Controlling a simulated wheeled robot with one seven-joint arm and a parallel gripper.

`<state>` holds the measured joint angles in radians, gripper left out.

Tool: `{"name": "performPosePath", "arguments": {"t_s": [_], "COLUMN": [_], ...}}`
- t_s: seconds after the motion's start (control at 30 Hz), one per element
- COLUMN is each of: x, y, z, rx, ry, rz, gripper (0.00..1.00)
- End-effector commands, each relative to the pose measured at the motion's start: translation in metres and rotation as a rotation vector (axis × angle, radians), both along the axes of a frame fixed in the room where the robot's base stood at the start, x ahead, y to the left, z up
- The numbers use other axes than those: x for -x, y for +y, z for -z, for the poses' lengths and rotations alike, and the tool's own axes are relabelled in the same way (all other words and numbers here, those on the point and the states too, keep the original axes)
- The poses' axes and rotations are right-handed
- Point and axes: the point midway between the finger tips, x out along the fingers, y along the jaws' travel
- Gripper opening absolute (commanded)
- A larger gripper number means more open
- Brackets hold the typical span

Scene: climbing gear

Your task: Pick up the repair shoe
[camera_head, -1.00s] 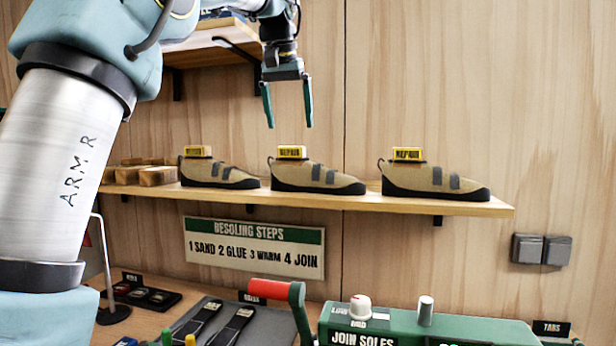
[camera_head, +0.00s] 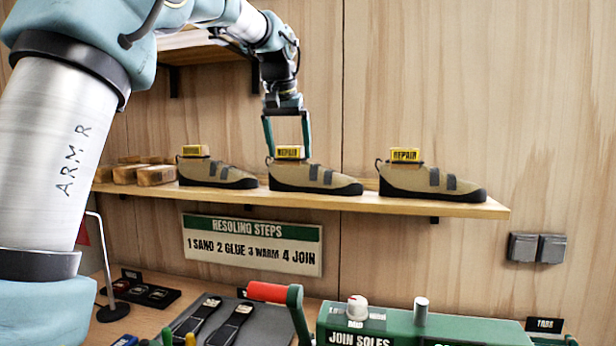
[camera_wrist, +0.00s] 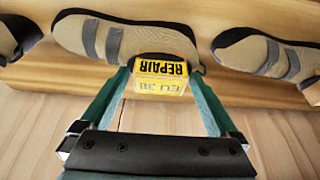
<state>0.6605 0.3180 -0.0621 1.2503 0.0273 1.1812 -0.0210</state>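Three tan shoes with black soles and grey straps stand in a row on a wooden shelf, each with a yellow tag block on top. The middle shoe (camera_head: 315,178) carries a tag (camera_head: 290,152) reading "REPAIR"; the right shoe's (camera_head: 430,182) tag reads the same. The left shoe (camera_head: 215,173) has a tag too small to read. My gripper (camera_head: 288,152) points down over the middle shoe, its teal fingers open on either side of that tag. In the wrist view the tag (camera_wrist: 160,77), marked "REPAIR" and "EU 38", sits between the fingertips (camera_wrist: 160,72).
The shelf (camera_head: 470,209) also holds cardboard-coloured blocks (camera_head: 145,173) at its left. A second shelf hangs above on the left. Below stand a green "JOIN SOLES" machine (camera_head: 400,325) and a tray with black soles (camera_head: 215,322).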

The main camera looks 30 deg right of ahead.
Motion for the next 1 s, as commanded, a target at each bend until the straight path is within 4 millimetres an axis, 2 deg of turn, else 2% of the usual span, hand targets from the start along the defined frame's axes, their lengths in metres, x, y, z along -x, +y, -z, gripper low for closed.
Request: {"name": "performPosePath", "arguments": {"t_s": [0.07,0.73,1.0], "x": [0.0,0.0001,-0.0001], "y": [0.0,0.0001,-0.0002], "z": [-0.0001,-0.0005,-0.0028], "rx": [0.0,0.0,0.002], "ry": [0.0,0.0,-0.002], "rz": [0.0,0.0,0.0], "gripper": [0.85,0.11,0.1]}}
